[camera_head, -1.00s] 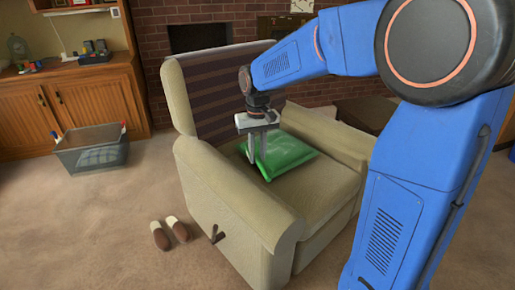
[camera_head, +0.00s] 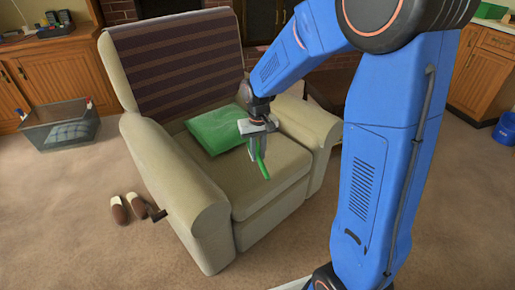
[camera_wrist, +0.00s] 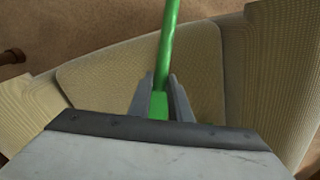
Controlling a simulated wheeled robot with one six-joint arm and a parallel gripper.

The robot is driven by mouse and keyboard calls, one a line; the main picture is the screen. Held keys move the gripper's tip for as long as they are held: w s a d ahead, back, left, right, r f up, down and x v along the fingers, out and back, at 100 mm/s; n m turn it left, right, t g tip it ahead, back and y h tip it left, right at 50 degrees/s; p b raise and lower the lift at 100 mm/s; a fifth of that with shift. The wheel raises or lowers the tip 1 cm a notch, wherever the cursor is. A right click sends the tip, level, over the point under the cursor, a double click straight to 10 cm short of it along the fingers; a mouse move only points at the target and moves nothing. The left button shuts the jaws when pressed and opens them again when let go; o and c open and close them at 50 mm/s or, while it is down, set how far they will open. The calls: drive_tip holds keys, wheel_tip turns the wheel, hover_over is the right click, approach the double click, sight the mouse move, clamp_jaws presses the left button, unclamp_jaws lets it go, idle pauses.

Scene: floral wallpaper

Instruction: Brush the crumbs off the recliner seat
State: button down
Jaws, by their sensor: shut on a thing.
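The beige recliner (camera_head: 210,228) stands upright and empty of people, with a striped dark throw (camera_head: 176,60) over its backrest. A green cushion (camera_head: 213,130) lies at the back of its seat (camera_head: 268,186). My gripper (camera_head: 255,152) is over the right part of the seat, in front of the cushion. Its fingers are shut on a thin green handle (camera_head: 262,168), which slants down toward the seat. In the wrist view the green handle (camera_wrist: 168,45) runs up from between the fingers; its far end is cut off. I cannot make out any crumbs.
Slippers (camera_head: 128,207) lie on the carpet left of the recliner, near its side lever (camera_head: 154,213). A grey bin (camera_head: 60,127) stands by the wooden cabinet (camera_head: 22,80) at left. A blue bucket (camera_head: 505,130) is at far right. Carpet in front is clear.

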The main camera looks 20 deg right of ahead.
drive_tip(key=shift+f, duration=2.9)
drive_tip(key=shift+f, duration=1)
drive_tip(key=shift+d, duration=0.15)
drive_tip(key=shift+w+d+r, duration=0.1)
drive_tip(key=shift+w+d, duration=0.25)
drive_tip(key=shift+d, duration=0.35)
drive_tip(key=shift+w+d, duration=0.35)
drive_tip(key=shift+d, duration=0.35)
drive_tip(key=shift+w+d, duration=0.35)
drive_tip(key=shift+d, duration=0.45)
drive_tip(key=shift+w+d, duration=0.3)
drive_tip(key=shift+d, duration=0.45)
drive_tip(key=shift+w+d, duration=0.45)
drive_tip(key=shift+d, duration=0.6)
drive_tip(key=shift+w+d, duration=0.5)
drive_tip(key=shift+d, duration=0.55)
drive_tip(key=shift+w+d, duration=0.45)
drive_tip(key=shift+d, duration=0.6)
